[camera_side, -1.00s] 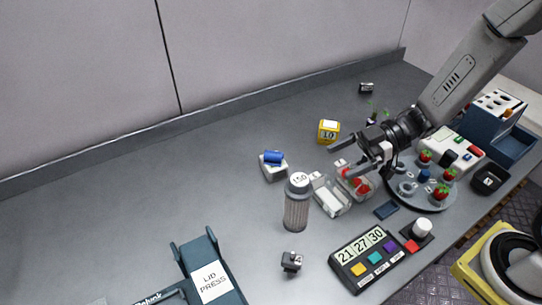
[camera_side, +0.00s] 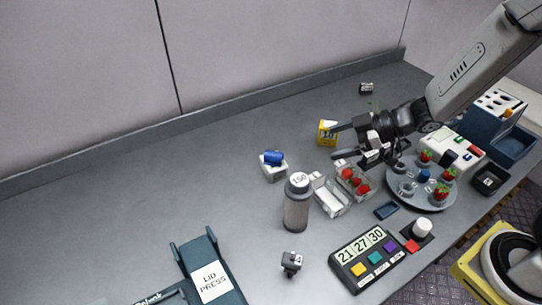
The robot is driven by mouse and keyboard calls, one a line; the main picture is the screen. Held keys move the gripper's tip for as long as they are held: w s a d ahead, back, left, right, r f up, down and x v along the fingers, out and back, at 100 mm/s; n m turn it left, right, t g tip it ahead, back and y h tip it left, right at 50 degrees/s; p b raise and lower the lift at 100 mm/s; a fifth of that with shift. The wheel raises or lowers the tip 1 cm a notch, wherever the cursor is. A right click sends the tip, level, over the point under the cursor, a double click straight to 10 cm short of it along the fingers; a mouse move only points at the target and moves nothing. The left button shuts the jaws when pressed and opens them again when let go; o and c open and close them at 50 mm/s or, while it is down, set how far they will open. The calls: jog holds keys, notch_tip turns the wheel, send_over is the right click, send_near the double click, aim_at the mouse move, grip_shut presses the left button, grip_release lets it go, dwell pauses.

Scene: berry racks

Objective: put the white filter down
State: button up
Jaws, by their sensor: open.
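My gripper (camera_side: 340,141) is open, with its two fingers apart and pointing left. It is above the table, behind the clear berry boxes (camera_side: 330,199) and in front of the yellow block (camera_side: 327,133) in the picture. I see nothing between the fingers. I cannot surely tell which thing is the white filter. A short white cylinder (camera_side: 422,227) stands upright on a dark base at the right, apart from my gripper. My gripper and wrist hide part of the table behind them.
A round grey plate (camera_side: 432,201) with strawberries stands right of the boxes. A grey bottle (camera_side: 297,204), a timer panel (camera_side: 352,277) and a white block with a blue top (camera_side: 273,172) stand nearby. The table's left and middle back are clear.

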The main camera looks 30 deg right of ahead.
jog(key=w+d+m+t+h, duration=0.1)
jog(key=d+m+h, duration=0.3)
jog(key=d+h, duration=0.1)
jog(key=s+d+f+m+g+h, duration=0.1)
jog(key=s+m+g+h, duration=0.3)
jog(key=s, duration=0.7)
jog(key=d+m+g, duration=0.1)
jog(key=m+g, duration=0.1)
jog(key=m, duration=0.1)
jog(key=shift+s+f+m, duration=0.25)
jog(key=shift+s+m, duration=0.05)
jog(key=shift+d, duration=0.1)
